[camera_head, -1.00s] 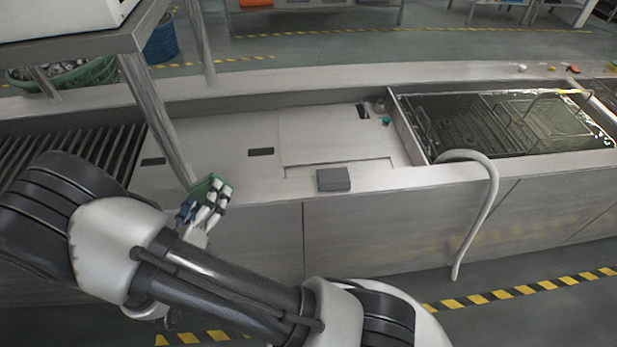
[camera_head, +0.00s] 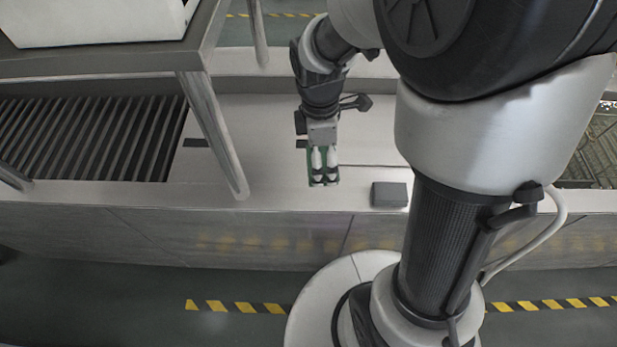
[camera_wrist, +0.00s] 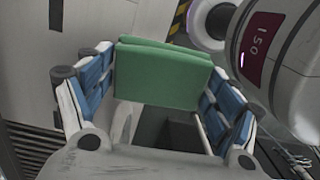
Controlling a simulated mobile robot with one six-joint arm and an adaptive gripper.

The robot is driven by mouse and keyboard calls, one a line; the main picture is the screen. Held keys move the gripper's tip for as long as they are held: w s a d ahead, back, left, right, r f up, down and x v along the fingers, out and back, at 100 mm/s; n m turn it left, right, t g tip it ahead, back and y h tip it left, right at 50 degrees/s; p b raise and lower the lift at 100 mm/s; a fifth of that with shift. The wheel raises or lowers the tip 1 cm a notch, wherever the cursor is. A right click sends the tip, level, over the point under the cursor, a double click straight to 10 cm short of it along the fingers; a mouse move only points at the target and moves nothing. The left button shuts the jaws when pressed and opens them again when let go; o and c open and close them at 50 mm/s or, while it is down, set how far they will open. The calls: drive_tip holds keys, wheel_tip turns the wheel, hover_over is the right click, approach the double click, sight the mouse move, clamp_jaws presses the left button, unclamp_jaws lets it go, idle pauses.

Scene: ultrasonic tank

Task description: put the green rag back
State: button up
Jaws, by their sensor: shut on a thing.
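The green rag (camera_wrist: 165,75) is a folded block held between the blue-padded fingers of my gripper (camera_wrist: 160,98) in the wrist view. In the head view my gripper (camera_head: 324,172) points down above the pale counter, and green edges of the rag (camera_head: 323,184) show around the fingers. The gripper is shut on the rag. A small dark grey block (camera_head: 389,194) lies on the counter's front edge, to the right of the gripper and apart from it. I cannot tell the exact height of the rag above the counter.
A slatted rack (camera_head: 85,135) is sunk in the counter at the left. A metal stand (camera_head: 215,130) with a white box (camera_head: 95,22) rises at the upper left. A pale hose (camera_head: 535,245) hangs at the right.

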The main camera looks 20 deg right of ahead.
sight(314, 195)
drive_tip(key=shift+w+a+r+m+t, duration=0.15)
drive_tip(key=shift+w+r+m, duration=0.2)
drive_tip(key=shift+w, duration=0.3)
drive_tip(key=shift+w+a+r+m+t, duration=0.15)
drive_tip(key=shift+w+r, duration=0.25)
drive_tip(key=shift+w, duration=0.2)
wheel_tip(314, 195, down, 20)
drive_tip(key=b, duration=0.6)
drive_tip(key=shift+r+b, duration=0.1)
drive_tip(key=shift+b, duration=0.25)
drive_tip(key=shift+r, duration=0.1)
drive_tip(key=shift+c, duration=0.4)
drive_tip(key=o, duration=0.9)
drive_tip(key=shift+o, duration=0.2)
drive_tip(key=shift+r, duration=0.1)
